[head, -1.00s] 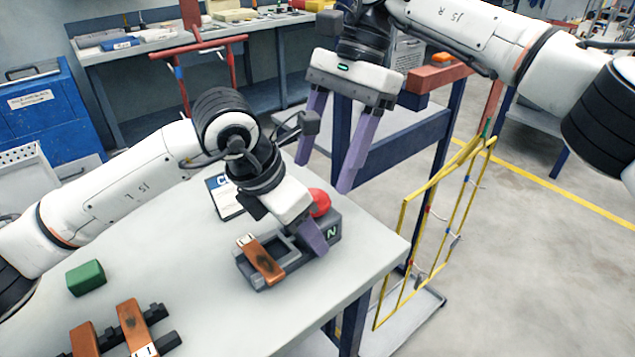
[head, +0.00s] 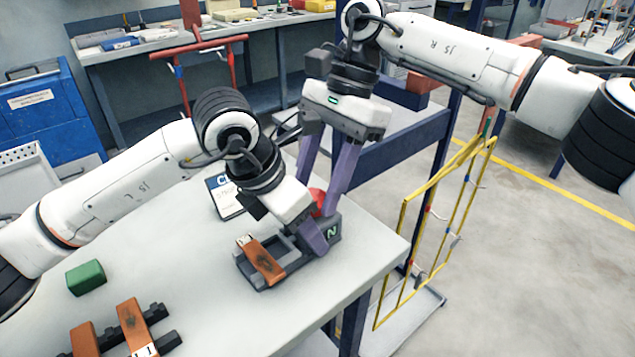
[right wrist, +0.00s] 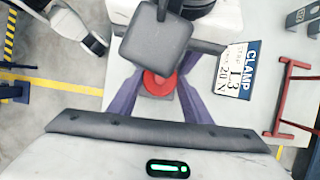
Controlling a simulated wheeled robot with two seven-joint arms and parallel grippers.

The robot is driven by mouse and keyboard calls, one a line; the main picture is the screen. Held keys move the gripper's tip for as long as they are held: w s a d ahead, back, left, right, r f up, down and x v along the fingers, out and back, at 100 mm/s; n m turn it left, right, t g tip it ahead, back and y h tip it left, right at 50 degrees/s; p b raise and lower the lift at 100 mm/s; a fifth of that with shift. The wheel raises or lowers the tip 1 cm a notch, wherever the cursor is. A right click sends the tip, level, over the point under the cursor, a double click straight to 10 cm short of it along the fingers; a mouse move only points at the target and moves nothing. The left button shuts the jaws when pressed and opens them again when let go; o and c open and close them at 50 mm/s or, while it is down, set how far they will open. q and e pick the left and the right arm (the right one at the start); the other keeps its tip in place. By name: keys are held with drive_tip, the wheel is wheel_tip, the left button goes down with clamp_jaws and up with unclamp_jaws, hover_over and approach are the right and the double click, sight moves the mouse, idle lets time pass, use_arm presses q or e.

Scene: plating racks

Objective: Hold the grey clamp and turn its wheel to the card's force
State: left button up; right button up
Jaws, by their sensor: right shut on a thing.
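The grey clamp (head: 244,275) lies on the table with an orange-brown bar (head: 266,263) across its frame. Its end block carries a dark display marked "N" (head: 332,232). My left gripper (head: 312,236) is at this block, one finger against its near side; the other finger is hidden. My right gripper (head: 333,190) points down from above, its fingers closed on both sides of the red wheel (head: 317,197). The wheel shows between the fingers in the right wrist view (right wrist: 159,84). The card (right wrist: 236,72) reads "CLAMP", with "20 N" seemingly below; it lies behind the clamp.
A green block (head: 86,278) and a dark rack (head: 165,341) with orange-brown bars are at the table's front left. A yellow wire rack (head: 403,255) stands on the floor beyond the table's right edge. A red stand (head: 207,50) is behind.

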drive_tip(key=shift+m, duration=0.7)
drive_tip(key=o, duration=1.1)
drive_tip(key=shift+c, duration=0.2)
drive_tip(key=v, duration=1.2)
drive_tip(key=shift+s+d, duration=0.15)
drive_tip(key=shift+s, duration=0.15)
